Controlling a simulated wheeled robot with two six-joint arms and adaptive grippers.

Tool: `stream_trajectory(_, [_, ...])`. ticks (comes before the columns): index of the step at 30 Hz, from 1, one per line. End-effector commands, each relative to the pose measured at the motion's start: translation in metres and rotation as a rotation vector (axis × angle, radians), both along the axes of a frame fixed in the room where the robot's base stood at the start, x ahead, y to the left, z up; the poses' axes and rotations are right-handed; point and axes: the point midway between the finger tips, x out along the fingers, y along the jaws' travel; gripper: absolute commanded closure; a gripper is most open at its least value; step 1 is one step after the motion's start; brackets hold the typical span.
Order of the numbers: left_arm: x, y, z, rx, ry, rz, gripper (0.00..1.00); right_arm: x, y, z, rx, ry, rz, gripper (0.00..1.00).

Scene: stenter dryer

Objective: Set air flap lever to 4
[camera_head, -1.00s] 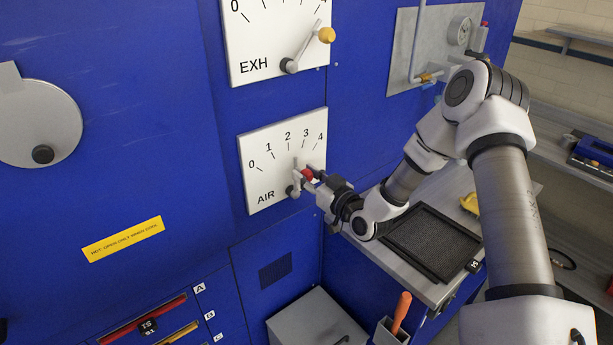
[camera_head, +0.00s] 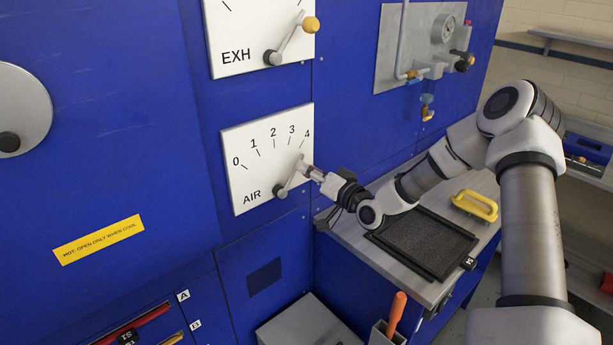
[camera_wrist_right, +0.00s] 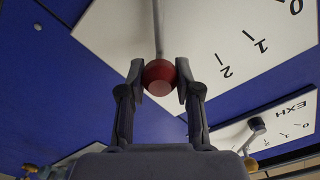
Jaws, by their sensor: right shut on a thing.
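The white AIR dial plate (camera_head: 243,165) is on the blue machine front, marked 0 to 4. Its grey lever (camera_head: 290,179) slants up and right from its pivot, toward the 4 end of the scale. Exact alignment with the 4 mark is hard to tell because my gripper is close by. My right gripper (camera_head: 308,170) is at the lever's upper end. In the right wrist view its two fingers (camera_wrist_right: 161,82) are shut on the round red knob (camera_wrist_right: 159,72). The knob is hidden in the head view. My left gripper is out of view.
The EXH dial (camera_head: 235,45) with its yellow-knobbed lever (camera_head: 311,25) is just above. A bench at right holds a black tray (camera_head: 425,243) and a yellow-handled tool (camera_head: 475,206). An orange handle (camera_head: 397,309) stands up in a holder. A gauge panel (camera_head: 420,48) is at upper right.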

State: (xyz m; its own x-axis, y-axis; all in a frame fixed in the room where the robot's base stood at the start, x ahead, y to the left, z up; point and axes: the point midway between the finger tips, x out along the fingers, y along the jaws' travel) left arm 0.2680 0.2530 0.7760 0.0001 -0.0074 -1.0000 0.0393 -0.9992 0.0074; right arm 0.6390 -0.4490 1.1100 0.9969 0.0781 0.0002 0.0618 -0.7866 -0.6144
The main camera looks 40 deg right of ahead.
Motion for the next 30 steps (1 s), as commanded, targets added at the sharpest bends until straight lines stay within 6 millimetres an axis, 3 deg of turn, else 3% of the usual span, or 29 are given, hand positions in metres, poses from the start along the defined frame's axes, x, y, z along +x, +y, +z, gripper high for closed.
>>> stream_trajectory(18, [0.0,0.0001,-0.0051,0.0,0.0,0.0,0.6,0.0003,-0.0039,-0.003,0.053,0.005,-0.001,1.0])
stream_trajectory(19, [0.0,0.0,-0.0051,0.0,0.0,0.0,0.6,0.0003,-0.0039,-0.003,0.053,0.005,-0.001,0.57])
stream_trajectory(20, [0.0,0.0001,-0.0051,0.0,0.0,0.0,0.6,0.0003,-0.0039,-0.003,0.053,0.005,-0.001,0.46])
stream_trajectory(21, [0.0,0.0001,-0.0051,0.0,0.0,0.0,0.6,0.0003,-0.0039,-0.003,0.053,0.005,-0.001,0.42])
stream_trajectory(30, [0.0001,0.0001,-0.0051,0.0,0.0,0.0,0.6,0.0004,-0.0037,-0.0012,0.052,0.004,0.0,0.42])
